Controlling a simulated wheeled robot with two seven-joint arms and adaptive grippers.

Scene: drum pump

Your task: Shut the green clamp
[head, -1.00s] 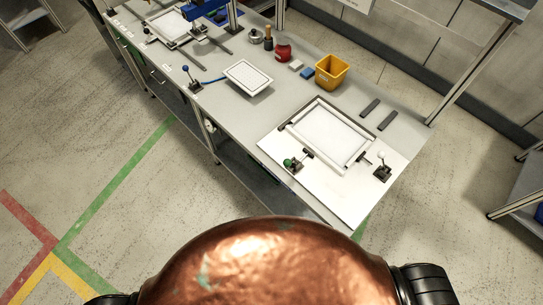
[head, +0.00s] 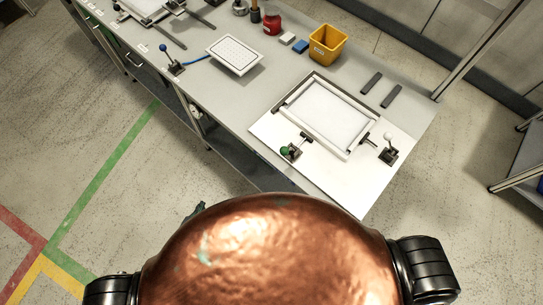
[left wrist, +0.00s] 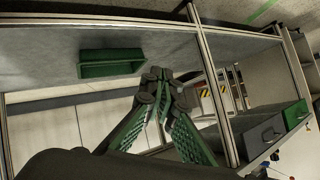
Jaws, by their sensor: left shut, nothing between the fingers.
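The green clamp (head: 290,152), with a round green knob, is on the white board at the front left edge of the framed panel (head: 325,112). A metal arm reaches from it toward the frame; I cannot tell its exact clamping state at this size. My left gripper (left wrist: 158,78) is shut and empty in the left wrist view, with green pads on dark fingers. In the head view only a small dark part of it (head: 195,210) shows beyond my copper body, below and left of the clamp, apart from it. My right gripper is not in view.
A second clamp with a white knob (head: 389,150) stands right of the frame. A yellow bin (head: 327,44), a blue block (head: 301,47) and two dark bars (head: 381,88) lie behind. A white perforated tray (head: 235,54) is to the left. A green box (left wrist: 112,62) shows in the left wrist view.

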